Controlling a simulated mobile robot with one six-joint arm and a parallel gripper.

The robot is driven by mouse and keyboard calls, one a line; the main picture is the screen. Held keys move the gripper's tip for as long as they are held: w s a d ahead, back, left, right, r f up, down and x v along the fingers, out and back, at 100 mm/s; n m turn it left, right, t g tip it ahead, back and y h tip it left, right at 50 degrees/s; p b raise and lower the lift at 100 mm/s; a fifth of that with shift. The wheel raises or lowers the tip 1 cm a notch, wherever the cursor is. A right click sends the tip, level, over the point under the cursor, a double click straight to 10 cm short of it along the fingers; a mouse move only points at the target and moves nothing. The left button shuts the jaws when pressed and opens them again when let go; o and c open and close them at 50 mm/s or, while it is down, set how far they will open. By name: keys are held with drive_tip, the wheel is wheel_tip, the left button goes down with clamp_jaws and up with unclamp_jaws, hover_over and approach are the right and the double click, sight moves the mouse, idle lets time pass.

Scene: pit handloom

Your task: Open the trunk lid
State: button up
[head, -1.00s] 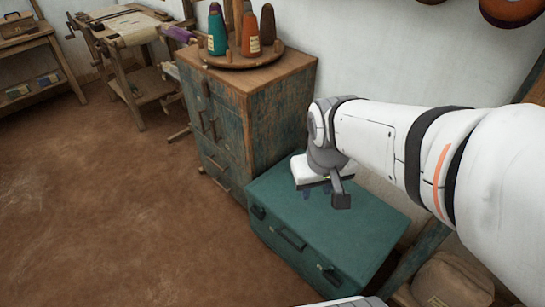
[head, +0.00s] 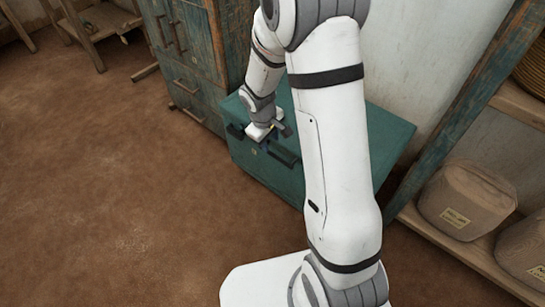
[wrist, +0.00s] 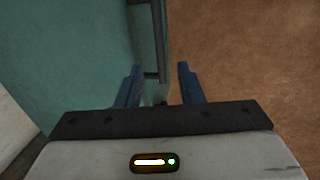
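The teal trunk (head: 262,171) stands on the floor against the wall, partly hidden behind my arm. Its lid (head: 385,142) looks shut; the lid's flat top fills the left of the wrist view (wrist: 70,60). A dark handle (head: 284,155) is on the trunk's front face, and it also shows as a bar in the wrist view (wrist: 161,40). My gripper (head: 276,138) is at the trunk's front upper edge, close to the handle. In the wrist view my gripper (wrist: 160,88) is open, its two blue fingers apart with the trunk's edge between them. Contact cannot be told.
A worn wooden cabinet (head: 195,65) stands just left of the trunk. A shelf rack (head: 432,160) with wrapped bundles (head: 466,197) is at the right. The brown floor (head: 120,210) in front and left is clear.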

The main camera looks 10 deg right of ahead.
sight(273, 154)
drive_tip(key=f+b, duration=0.1)
drive_tip(key=f, duration=0.1)
drive_tip(key=f+b, duration=0.1)
drive_tip(key=f, duration=0.2)
drive_tip(key=d+f+b, duration=0.1)
drive_tip(key=f, duration=0.1)
drive_tip(key=shift+w+d+f, duration=0.1)
drive_tip(key=shift+w+f, duration=0.05)
drive_tip(key=shift+w, duration=0.25)
clamp_jaws()
